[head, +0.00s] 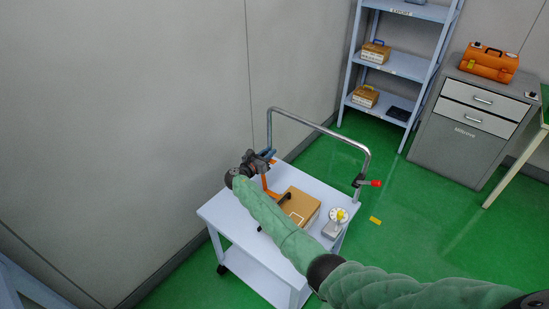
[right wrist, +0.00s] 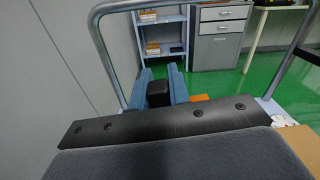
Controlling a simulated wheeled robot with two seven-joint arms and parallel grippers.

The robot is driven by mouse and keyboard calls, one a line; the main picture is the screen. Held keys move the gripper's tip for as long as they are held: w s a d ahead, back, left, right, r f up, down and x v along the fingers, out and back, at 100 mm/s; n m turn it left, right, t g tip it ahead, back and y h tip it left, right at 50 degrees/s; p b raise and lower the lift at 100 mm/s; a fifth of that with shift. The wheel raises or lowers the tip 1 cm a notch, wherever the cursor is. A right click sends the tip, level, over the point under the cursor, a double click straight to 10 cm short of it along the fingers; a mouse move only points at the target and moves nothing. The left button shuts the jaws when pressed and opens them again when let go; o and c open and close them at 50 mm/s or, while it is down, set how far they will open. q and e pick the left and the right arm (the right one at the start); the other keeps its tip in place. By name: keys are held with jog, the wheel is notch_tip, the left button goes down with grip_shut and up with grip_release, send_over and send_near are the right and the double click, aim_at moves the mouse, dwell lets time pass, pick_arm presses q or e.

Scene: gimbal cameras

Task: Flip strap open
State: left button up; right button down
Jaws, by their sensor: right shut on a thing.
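An orange strap (head: 267,186) stands up at the left of a brown case (head: 300,207) on a pale cart (head: 231,205). My right gripper (head: 268,154) is above the cart at the strap's upper end. In the right wrist view its two blue fingers (right wrist: 161,88) are shut on a black block (right wrist: 158,94), which looks like the strap's end piece. A bit of orange (right wrist: 199,98) shows just right of the fingers. My arm hides part of the case and cart. My left gripper is not in view.
A grey tube handle (head: 320,127) with a red-tipped knob (head: 376,183) rises over the cart's far side. A small device with a round dial (head: 338,215) sits right of the case. Shelves (head: 400,64) and a cabinet (head: 465,135) stand beyond open green floor.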

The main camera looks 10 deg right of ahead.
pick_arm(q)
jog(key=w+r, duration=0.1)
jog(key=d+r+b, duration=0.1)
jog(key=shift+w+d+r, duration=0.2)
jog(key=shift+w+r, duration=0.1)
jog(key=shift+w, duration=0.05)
pick_arm(e)
jog(key=shift+w+a+f+n, duration=0.35)
jog(key=shift+w+a+n, duration=0.15)
jog(key=shift+w, duration=0.1)
jog(key=shift+w+a+f+n, duration=0.35)
jog(key=shift+w+a+n, duration=0.1)
jog(key=shift+w, duration=0.15)
jog(key=c, duration=1.3)
grip_release()
jog(key=shift+a, duration=0.1)
jog(key=shift+c, duration=0.2)
jog(key=shift+w+f, duration=0.1)
jog(key=shift+w, duration=0.05)
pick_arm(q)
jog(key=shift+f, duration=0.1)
